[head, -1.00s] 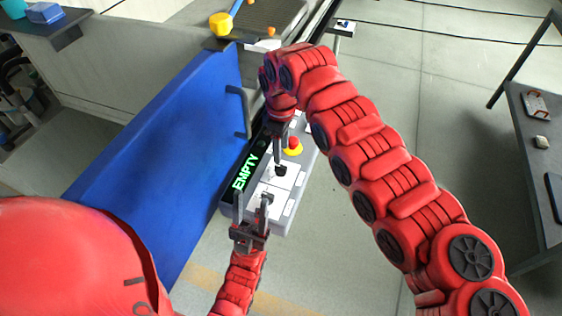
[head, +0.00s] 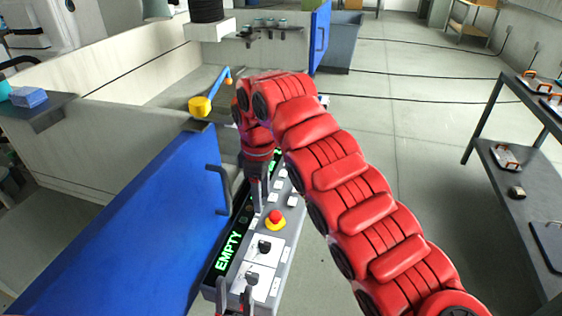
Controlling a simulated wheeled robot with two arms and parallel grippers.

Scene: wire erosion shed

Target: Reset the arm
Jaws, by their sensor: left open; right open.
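A long grey control panel (head: 291,232) runs beside the blue door, with a green "EMPTY" display (head: 229,251). It carries a red button on a yellow base (head: 275,218), a black knob (head: 264,246) and a second dark knob (head: 252,277) on white plates. My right gripper (head: 261,206) points down over the panel, just left of the red button. It is open and looks empty; its far parts are hidden by my arm. My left gripper (head: 235,292) is at the bottom edge, open, with fingers at the panel's near end by the second knob. Whether it touches is unclear.
The blue door (head: 140,225) with its grey handle (head: 217,188) stands close left of the panel. A yellow cup-like part (head: 200,107) on a blue arm is beyond. A dark shelf rack (head: 510,180) stands right. Open floor (head: 410,130) lies between.

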